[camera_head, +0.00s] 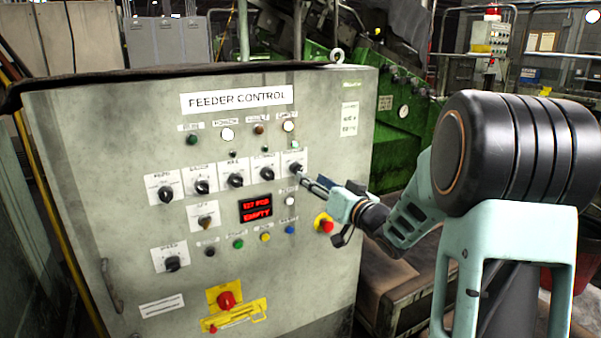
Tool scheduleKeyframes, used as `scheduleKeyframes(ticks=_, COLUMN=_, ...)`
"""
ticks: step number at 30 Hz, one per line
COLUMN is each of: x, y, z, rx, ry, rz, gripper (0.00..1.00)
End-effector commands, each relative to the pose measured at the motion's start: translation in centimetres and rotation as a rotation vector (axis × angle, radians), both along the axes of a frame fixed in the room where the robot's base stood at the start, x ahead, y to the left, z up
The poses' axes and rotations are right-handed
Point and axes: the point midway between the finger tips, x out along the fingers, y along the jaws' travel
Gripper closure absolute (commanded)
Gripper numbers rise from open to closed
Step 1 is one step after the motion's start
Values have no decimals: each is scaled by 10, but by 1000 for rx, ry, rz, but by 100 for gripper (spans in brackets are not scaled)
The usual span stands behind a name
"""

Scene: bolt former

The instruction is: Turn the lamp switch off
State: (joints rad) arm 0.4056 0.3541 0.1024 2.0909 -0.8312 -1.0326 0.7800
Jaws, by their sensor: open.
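The grey feeder control cabinet (330,110) faces me. A row of several black rotary switches on white plates runs across its front; their small labels are too blurred to read, so I cannot tell for sure which is the lamp switch. The rightmost switch of that row (295,168) is the one closest to my gripper. My gripper (305,179) comes in from the right, its fingertips just right of and below that knob. It is open and holds nothing that I can see. Whether the fingertips touch the knob cannot be told.
Near my gripper are a white button (291,199), a blue button (290,230) and a red emergency button (326,223). A red display (256,208) sits left of them. A red rotary handle (226,299) is low on the cabinet. Green machinery (405,110) stands behind.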

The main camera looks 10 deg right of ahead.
Motion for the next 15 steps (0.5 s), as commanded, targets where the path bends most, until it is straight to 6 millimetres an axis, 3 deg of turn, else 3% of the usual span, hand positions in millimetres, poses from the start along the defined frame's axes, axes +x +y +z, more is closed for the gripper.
scheduleKeyframes(ticks=6, x=38, y=17, z=-1, rx=0, ry=0, rz=2, gripper=59)
scheduleKeyframes(ticks=15, x=59, y=24, z=0, rx=0, ry=1, rz=-1, gripper=59)
